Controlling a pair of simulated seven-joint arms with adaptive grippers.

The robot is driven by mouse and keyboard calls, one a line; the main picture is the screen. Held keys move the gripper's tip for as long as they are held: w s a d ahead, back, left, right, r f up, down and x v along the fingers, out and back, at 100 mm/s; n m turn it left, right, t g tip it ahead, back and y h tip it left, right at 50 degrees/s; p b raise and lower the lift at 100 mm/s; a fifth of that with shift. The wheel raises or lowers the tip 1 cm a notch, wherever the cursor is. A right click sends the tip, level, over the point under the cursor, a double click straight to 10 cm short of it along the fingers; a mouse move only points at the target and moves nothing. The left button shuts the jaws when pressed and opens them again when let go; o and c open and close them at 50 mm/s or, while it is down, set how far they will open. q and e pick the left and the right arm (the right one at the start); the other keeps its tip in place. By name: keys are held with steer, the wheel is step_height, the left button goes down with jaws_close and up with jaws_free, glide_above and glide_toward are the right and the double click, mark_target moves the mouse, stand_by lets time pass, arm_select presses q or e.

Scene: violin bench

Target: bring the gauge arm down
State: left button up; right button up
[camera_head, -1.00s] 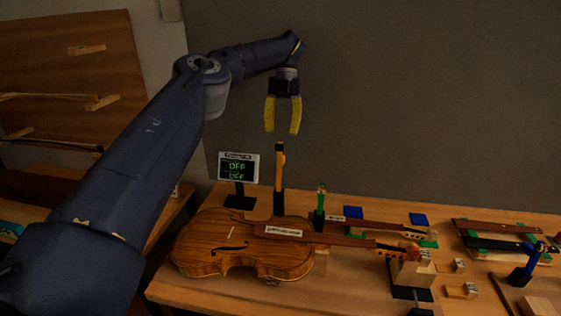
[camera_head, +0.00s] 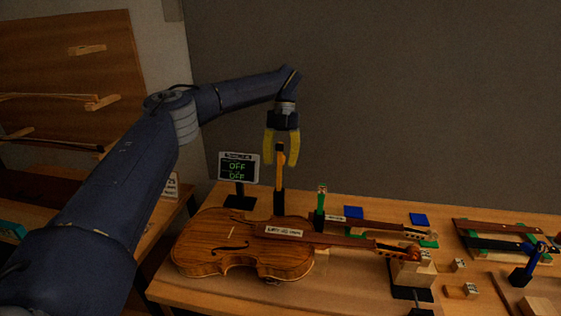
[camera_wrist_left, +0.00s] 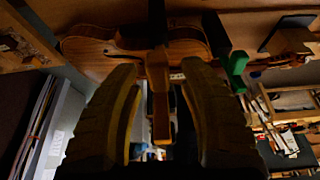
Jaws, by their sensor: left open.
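The gauge arm (camera_head: 280,178) is an orange upright bar on a black post behind the violin (camera_head: 225,248). It stands raised, close to vertical. My left gripper (camera_head: 280,160) has yellow fingers and points down over the top of the bar, one finger on each side. In the left wrist view the bar (camera_wrist_left: 158,82) lies between the two spread fingers (camera_wrist_left: 160,72), with a gap visible on both sides. Whether a finger touches it I cannot tell. My right gripper is in neither view.
A display reading OFF (camera_head: 238,168) stands just left of the gauge arm. A green upright piece (camera_head: 321,203) stands to its right. A violin neck, blue pads and small wooden blocks crowd the bench (camera_head: 205,293) to the right. The air above is clear.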

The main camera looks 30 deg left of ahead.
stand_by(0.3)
arm_select(q)
jaws_close()
stand_by(0.3)
